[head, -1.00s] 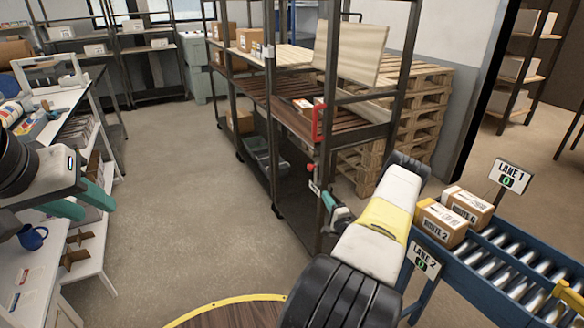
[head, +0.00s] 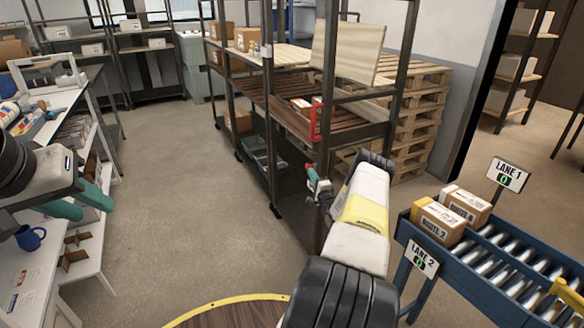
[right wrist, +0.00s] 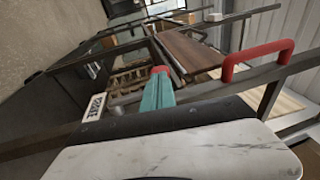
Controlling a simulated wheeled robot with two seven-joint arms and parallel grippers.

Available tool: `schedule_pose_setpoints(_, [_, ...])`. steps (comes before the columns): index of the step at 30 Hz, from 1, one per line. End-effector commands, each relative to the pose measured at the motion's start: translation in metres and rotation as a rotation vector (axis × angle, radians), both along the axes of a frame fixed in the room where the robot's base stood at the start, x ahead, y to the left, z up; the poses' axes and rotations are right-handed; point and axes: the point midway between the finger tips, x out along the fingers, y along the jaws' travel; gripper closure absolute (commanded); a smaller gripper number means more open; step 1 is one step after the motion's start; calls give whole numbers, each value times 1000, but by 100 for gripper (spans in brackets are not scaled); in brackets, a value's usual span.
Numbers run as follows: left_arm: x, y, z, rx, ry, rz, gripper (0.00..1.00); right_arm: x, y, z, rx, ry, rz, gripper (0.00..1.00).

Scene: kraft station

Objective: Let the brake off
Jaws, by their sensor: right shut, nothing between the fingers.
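A small red knob (head: 312,174) is at the near post of the dark rolling rack (head: 283,120). My right gripper (head: 318,187) is shut with its teal fingertips at the knob. In the right wrist view the red knob (right wrist: 160,70) shows right at the end of the teal fingers (right wrist: 158,92). I cannot tell whether they touch. The knob's lever is mostly hidden behind the gripper. A white label (right wrist: 97,101) with dark print, too small to read surely, is beside it. My left gripper (head: 80,203) is open and empty over the white bench at left.
A red handle (head: 316,122) is on the rack's end, above the knob. A blue roller conveyor (head: 480,270) with cartons (head: 440,222) stands at right. Wooden pallets (head: 420,115) are stacked behind the rack. A white workbench (head: 30,265) is at left. The floor between is clear.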

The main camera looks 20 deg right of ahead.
Motion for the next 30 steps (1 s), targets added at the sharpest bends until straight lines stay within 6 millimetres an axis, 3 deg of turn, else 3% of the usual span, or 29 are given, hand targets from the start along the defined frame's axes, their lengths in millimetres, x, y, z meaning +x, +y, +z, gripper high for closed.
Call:
schedule_pose_setpoints(19, [0,0,0,0,0,0,64,6,0,3,-4,34,0,100])
schedule_pose_setpoints(30, [0,0,0,0,0,0,64,26,2,14,-24,275,0,100])
